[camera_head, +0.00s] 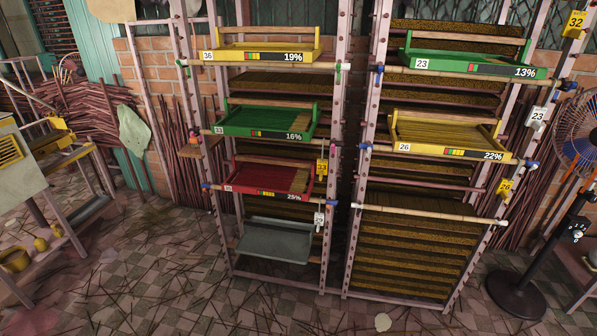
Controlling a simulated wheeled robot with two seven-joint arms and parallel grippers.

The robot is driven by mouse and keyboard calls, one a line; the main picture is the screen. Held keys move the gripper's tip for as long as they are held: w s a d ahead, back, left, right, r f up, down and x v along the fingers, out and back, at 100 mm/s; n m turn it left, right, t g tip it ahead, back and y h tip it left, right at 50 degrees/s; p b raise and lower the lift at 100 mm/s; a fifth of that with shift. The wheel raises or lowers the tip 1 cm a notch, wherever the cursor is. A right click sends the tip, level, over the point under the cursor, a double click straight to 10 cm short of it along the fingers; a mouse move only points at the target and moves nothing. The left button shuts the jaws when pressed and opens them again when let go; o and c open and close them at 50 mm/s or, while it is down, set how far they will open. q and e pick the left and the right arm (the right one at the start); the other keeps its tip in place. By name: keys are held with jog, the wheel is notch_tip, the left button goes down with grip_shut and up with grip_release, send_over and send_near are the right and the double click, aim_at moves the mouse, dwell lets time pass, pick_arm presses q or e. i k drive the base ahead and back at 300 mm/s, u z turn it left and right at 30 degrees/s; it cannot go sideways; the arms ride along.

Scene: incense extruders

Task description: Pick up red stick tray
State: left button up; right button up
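The red stick tray (236,190) sits on the left rack, below a green tray. It holds reddish sticks and shows a small number plate and a display reading 25%. A bamboo pole runs along its front edge. Neither of my grippers shows in the head view, and nothing is touching the red tray.
The left rack also holds a yellow tray (240,57), a green tray (245,131) and an empty grey tray (275,244). The right rack (355,200) holds green and yellow trays. A fan (517,290) stands at right, a machine (30,160) at left. Sticks litter the tiled floor.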

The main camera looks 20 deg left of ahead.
aim_at(284, 178)
jog(key=z, duration=0.3)
jog(key=i, duration=0.9)
jog(key=u, duration=0.05)
